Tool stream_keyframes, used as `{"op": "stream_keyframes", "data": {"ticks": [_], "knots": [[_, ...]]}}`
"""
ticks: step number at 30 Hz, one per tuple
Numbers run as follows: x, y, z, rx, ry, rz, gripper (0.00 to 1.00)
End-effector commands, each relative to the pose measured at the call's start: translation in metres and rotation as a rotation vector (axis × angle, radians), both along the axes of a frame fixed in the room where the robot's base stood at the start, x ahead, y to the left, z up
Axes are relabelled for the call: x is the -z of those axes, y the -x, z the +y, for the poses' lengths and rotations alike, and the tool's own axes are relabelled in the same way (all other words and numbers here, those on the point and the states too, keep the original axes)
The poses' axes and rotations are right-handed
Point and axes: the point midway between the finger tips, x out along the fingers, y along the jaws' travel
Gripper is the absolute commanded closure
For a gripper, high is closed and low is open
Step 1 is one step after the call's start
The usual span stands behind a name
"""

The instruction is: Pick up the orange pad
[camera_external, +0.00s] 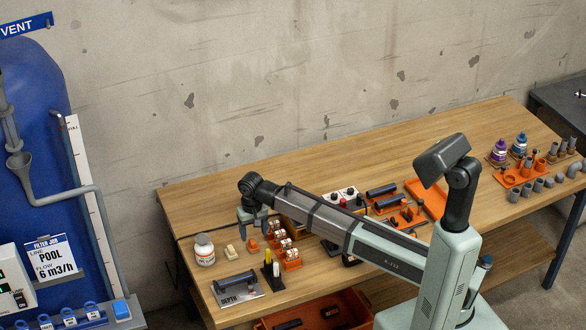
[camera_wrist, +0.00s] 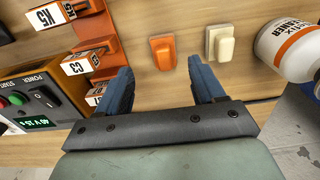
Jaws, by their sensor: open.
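The orange pad (camera_wrist: 163,51) is a small block with a raised grip, lying on the wooden table in the wrist view. It also shows in the external view (camera_external: 252,246), just below my gripper. My gripper (camera_wrist: 162,73) is open and empty, its two blue fingers pointing towards the pad. The pad lies ahead of the fingertips, roughly in line with the gap between them, and appears apart from both. In the external view my gripper (camera_external: 252,226) hangs over the table by the pad; its exact height is hard to tell.
A cream pad (camera_wrist: 220,43) lies right of the orange pad. A white cleaner bottle (camera_wrist: 288,46) stands farther right. An orange rack with labelled blocks (camera_wrist: 95,58) is close on the left, beside a control box (camera_wrist: 40,100). A depth gauge block (camera_external: 237,288) lies nearer the table's front edge.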

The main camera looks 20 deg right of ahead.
Motion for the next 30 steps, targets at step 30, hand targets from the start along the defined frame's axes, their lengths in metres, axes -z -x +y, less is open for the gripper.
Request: {"op": "stream_keyframes", "data": {"ticks": [30], "knots": [[0.055, -0.003, 0.006, 0.0, 0.0, -0.001, 0.41]]}}
